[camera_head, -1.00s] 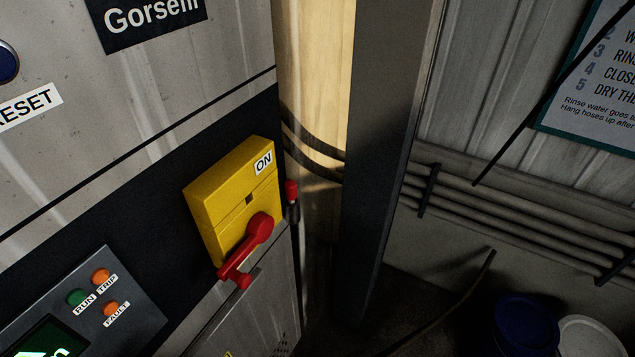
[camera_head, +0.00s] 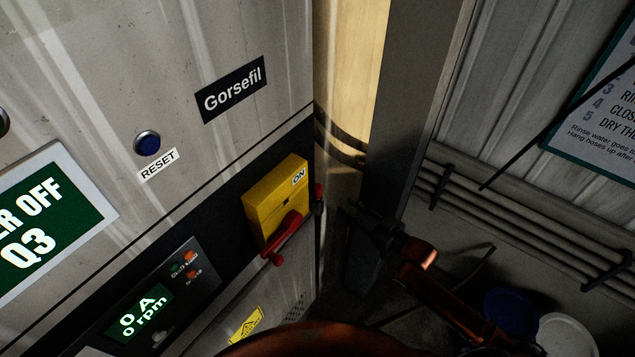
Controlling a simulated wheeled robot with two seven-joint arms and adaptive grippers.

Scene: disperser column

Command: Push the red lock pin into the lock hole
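A yellow switch box (camera_head: 262,205) is mounted on the dark band of the cabinet front, near its right edge, and carries an ON label. A red rotary handle (camera_head: 283,238) sits on its lower face, angled down to the left. A small dark hole-like mark (camera_head: 287,204) shows above the handle; I cannot tell if it is the lock hole. A small red-topped piece (camera_head: 318,190), perhaps the lock pin, stands at the cabinet's edge just right of the box. My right gripper (camera_head: 356,220) is dark, right of that piece and apart from it; its fingers are too dark to read. My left gripper is out of view.
The cabinet holds a blue RESET button (camera_head: 147,143), a display panel (camera_head: 145,312) reading 0 A, 0 rpm, and a green sign (camera_head: 40,225). A dark post (camera_head: 410,100) rises behind my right gripper. Pipes (camera_head: 520,220) run along the right wall. A blue drum (camera_head: 510,312) stands lower right.

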